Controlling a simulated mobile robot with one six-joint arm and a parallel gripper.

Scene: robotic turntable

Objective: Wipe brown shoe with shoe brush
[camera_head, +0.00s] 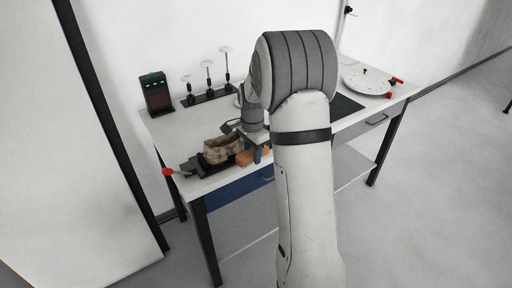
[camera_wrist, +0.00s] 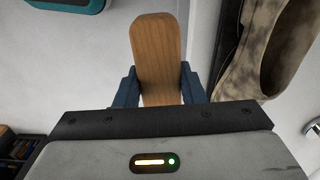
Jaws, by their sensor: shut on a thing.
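The brown shoe (camera_head: 223,149) is mottled brown and sits on a dark holder (camera_head: 197,164) at the front left of the table. In the wrist view the shoe (camera_wrist: 270,45) shows at the upper right, partly cut off. My gripper (camera_wrist: 160,88) is shut on the shoe brush, whose wooden back (camera_wrist: 156,45) lies between its blue fingers. In the head view the brush (camera_head: 246,158) shows just right of the shoe, close to it. I cannot tell whether they touch. The bristles are hidden.
A black device with green lights (camera_head: 155,93) stands at the table's back left, beside a stand with several small discs (camera_head: 208,64). A white round turntable (camera_head: 366,81) is at the far right. A red knob (camera_head: 168,172) sticks out at the front left. My arm hides the table's middle.

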